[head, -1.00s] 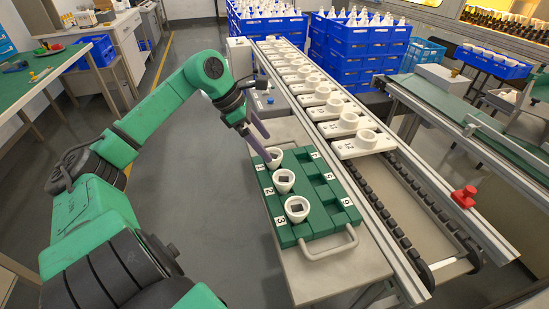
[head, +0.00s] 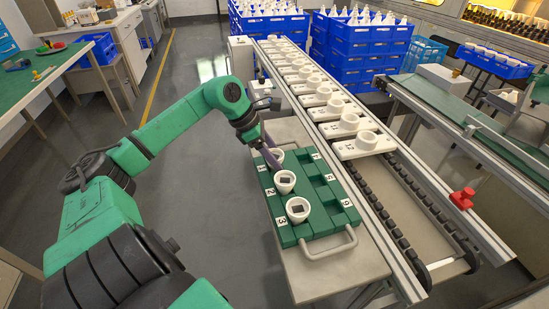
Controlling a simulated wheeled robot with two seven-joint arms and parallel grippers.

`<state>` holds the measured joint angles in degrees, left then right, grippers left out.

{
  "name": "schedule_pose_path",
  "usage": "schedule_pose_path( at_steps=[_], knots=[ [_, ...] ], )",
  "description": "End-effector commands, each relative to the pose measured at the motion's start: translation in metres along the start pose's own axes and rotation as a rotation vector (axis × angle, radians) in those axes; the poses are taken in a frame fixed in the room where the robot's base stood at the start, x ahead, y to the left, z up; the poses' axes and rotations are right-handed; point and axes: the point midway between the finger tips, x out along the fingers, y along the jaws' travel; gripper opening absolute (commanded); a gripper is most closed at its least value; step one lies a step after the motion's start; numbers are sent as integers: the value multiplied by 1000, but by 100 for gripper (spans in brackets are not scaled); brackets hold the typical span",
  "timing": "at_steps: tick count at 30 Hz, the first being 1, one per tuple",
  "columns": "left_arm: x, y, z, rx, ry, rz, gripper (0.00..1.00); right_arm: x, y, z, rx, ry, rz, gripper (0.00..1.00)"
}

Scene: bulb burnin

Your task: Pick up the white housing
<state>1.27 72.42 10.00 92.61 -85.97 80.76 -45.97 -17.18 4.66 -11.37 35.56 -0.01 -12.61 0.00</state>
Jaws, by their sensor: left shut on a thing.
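Three white housings stand in the left column of the green numbered tray (head: 318,222). The farthest white housing (head: 278,155) is by number 1, the middle white housing (head: 285,181) by number 2, the nearest white housing (head: 298,209) by number 3. My left gripper (head: 272,160) points down at the farthest housing and is shut on it. The fingers cover part of that housing. It still sits at its place in the tray, as far as I can tell. The tray's right column looks empty. My right gripper is out of view.
A conveyor (head: 365,150) with a row of white carriers runs just right of the tray. A red button (head: 463,198) sits on its right rail. Blue crates (head: 355,45) are stacked at the back. The floor left of the tray is clear.

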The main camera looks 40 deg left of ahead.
Motion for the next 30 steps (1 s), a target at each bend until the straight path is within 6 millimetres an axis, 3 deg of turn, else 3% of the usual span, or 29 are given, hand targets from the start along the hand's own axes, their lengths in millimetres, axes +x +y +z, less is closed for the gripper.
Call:
schedule_pose_path(
  at_steps=[5,9,15,19,24,30],
  knots=[
    [-16,1,9,3,0,4,11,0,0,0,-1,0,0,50],
    [-52,1,29,5,-1,9,11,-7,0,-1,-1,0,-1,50],
    [-128,0,74,4,-7,5,11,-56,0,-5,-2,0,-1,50],
    [-157,0,90,3,-7,3,11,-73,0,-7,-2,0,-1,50],
    [-173,0,99,2,-2,1,11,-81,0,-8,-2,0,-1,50],
    [-173,0,99,1,0,-1,11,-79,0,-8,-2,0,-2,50]
  ],
)
